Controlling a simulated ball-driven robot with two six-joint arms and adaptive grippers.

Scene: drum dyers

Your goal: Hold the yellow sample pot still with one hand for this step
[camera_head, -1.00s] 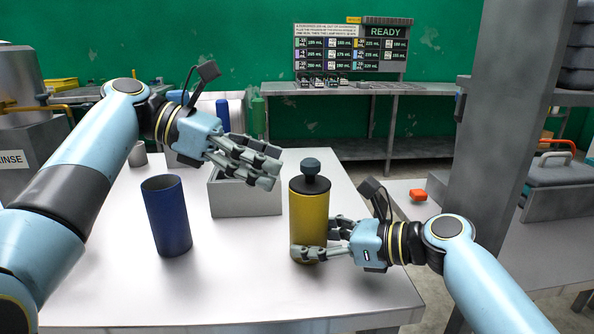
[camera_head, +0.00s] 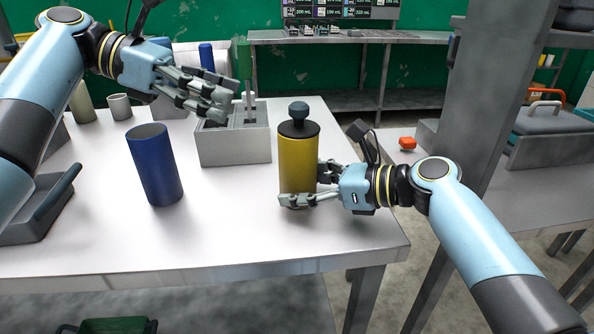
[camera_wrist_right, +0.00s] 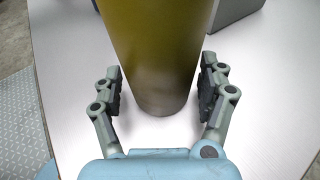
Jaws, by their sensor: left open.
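The yellow sample pot (camera_head: 297,160), with a black lid and dark knob, stands upright near the table's right end. My right gripper (camera_head: 303,192) is around its lower part, one finger across the front and one behind. My left gripper (camera_head: 226,104) is open and empty, in the air above and behind the blue cylinder, near the grey box.
A blue cylinder (camera_head: 156,168) stands left of the pot. A grey divided box (camera_head: 234,149) with a green-handled tool sits behind. A dark tray (camera_head: 40,208) lies at the left. A grey post (camera_head: 490,110) rises at the right. The front middle of the table is clear.

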